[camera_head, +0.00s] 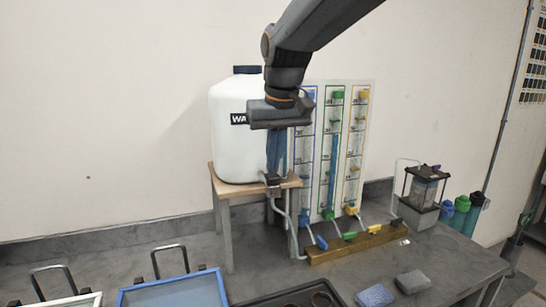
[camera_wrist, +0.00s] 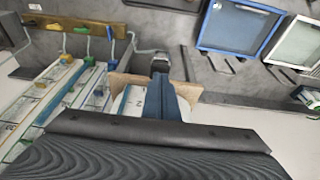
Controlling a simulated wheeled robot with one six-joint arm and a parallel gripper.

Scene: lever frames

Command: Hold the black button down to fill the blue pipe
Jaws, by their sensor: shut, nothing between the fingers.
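A white water tank (camera_head: 230,110) with a dark blue cap stands on a small wooden stand. A dark tap with what looks like the black button (camera_head: 272,180) is at its lower front; it also shows in the wrist view (camera_wrist: 160,62). My gripper (camera_head: 275,171) points down with blue fingers shut and empty, tips just above or at the button; I cannot tell if they touch. In the wrist view my gripper (camera_wrist: 165,80) ends close to it. The blue pipe (camera_head: 308,150) is the leftmost on the panel, partly hidden by my arm; its fill level is unclear.
Green (camera_head: 335,150) and yellow (camera_head: 355,150) pipes stand right of the blue one. Blue (camera_head: 322,242), green (camera_head: 350,236) and yellow (camera_head: 374,229) valve handles sit on a wooden block (camera_head: 345,250).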

